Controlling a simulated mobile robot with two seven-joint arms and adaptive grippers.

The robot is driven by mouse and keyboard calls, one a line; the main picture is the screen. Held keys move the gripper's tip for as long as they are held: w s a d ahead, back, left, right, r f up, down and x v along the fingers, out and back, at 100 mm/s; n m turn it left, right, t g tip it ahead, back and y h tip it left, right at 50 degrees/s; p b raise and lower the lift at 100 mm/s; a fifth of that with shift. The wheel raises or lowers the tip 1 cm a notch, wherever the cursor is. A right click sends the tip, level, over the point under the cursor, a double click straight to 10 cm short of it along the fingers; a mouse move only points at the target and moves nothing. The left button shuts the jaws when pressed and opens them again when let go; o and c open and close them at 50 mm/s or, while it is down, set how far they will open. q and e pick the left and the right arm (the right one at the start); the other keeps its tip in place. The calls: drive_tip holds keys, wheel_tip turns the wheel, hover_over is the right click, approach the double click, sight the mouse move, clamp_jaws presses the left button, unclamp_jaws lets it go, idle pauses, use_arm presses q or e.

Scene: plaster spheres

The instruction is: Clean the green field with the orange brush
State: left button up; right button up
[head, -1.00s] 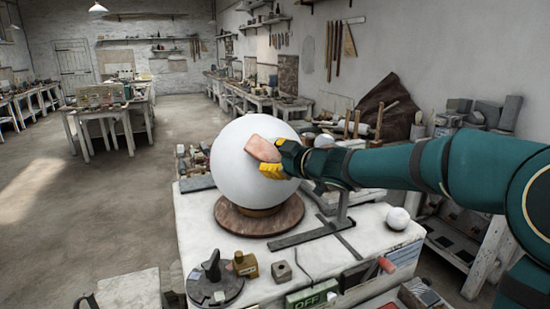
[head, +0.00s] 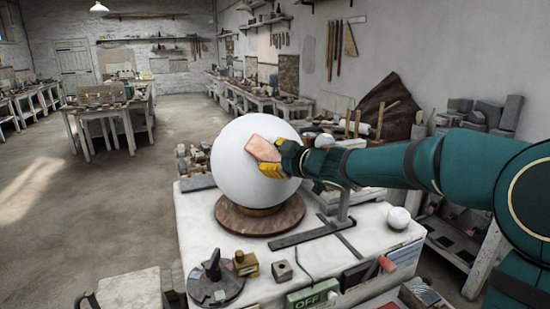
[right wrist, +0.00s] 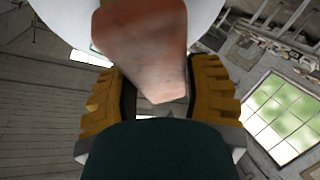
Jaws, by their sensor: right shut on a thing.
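A large white sphere (head: 240,180) rests on a round brown turntable (head: 250,218) on the white workbench. My right gripper (head: 278,160), with yellow fingers, is shut on a pinkish-orange block (head: 262,149). It holds the block at the sphere's upper right side; I cannot tell whether block and sphere touch. In the right wrist view the block (right wrist: 145,50) stands out beyond the fingers, with the white sphere (right wrist: 62,18) behind it. I see no bristles on the block and no green field on the sphere. My left gripper is not in view.
A small white ball (head: 398,218) sits at the bench's right. A metal square (head: 305,235) lies right of the turntable. A dark round base (head: 213,288), small blocks and a green box marked OFF (head: 312,295) are at the front. Open floor lies left.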

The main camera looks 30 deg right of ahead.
drive_tip(key=shift+s+d, duration=0.1)
drive_tip(key=shift+s+d+f, duration=0.4)
drive_tip(key=shift+d+f, duration=0.2)
drive_tip(key=shift+d, duration=0.05)
drive_tip(key=shift+a+r, duration=0.1)
drive_tip(key=shift+w+a+r+p, duration=0.5)
drive_tip(key=shift+a+r, duration=0.1)
drive_tip(key=shift+a, duration=0.15)
drive_tip(key=shift+w+a+r+p, duration=0.35)
drive_tip(key=shift+w+a+r, duration=0.1)
drive_tip(key=shift+a+r, duration=0.25)
drive_tip(key=shift+f, duration=0.1)
drive_tip(key=shift+d+f, duration=0.1)
drive_tip(key=shift+d, duration=0.05)
drive_tip(key=shift+s+d+f, duration=0.5)
drive_tip(key=shift+d+f, duration=0.1)
drive_tip(key=shift+d, duration=0.1)
drive_tip(key=shift+s+d+f, duration=0.45)
drive_tip(key=shift+d+f, duration=0.15)
drive_tip(key=shift+d, duration=0.1)
